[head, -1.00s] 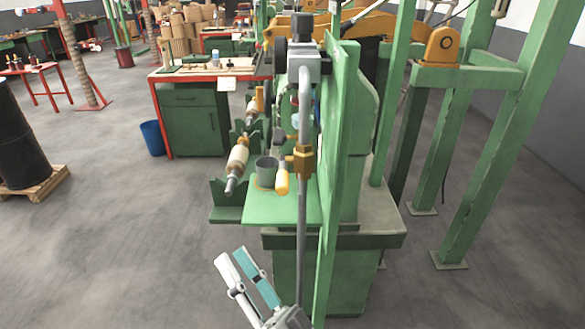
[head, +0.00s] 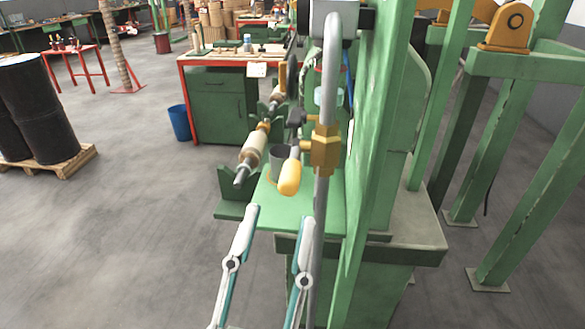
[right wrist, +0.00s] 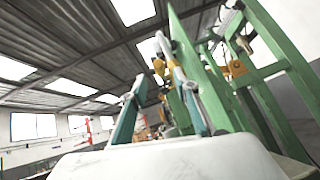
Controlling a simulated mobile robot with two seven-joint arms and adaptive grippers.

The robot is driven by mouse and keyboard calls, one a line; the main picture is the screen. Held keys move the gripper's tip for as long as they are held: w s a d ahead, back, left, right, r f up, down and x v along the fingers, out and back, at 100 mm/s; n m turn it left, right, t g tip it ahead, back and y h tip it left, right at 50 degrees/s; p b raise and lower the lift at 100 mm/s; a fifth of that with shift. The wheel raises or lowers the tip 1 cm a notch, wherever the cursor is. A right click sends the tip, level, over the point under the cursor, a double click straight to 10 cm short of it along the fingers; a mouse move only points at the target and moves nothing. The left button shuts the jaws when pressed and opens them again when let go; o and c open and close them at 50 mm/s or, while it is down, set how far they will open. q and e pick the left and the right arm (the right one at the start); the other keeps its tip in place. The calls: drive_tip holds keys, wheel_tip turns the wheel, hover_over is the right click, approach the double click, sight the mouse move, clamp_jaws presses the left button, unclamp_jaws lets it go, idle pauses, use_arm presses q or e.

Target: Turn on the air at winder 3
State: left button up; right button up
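A brass air valve (head: 325,150) sits on a vertical grey pipe (head: 331,85) beside a green post. Its lever has a yellow grip (head: 289,178) that hangs down and to the left of the valve body. My right gripper (head: 278,212) is open, with its two fingers pointing up, a little below the yellow grip in the picture. Nothing is between the fingers, and they look apart from the lever. In the right wrist view the open fingers (right wrist: 160,103) frame a small yellow part, probably the grip. My left gripper is not in view.
The green post (head: 372,140) stands close on the right. A workbench (head: 222,105), a blue bin (head: 180,122) and black drums (head: 38,115) stand farther left.

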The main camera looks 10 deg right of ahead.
sight(291, 168)
drive_tip(key=p+x, duration=0.1)
drive_tip(key=x, duration=0.4)
drive_tip(key=shift+s+r, duration=0.1)
drive_tip(key=shift+r, duration=0.1)
drive_tip(key=shift+x, duration=0.75)
drive_tip(key=shift+f, duration=0.1)
clamp_jaws()
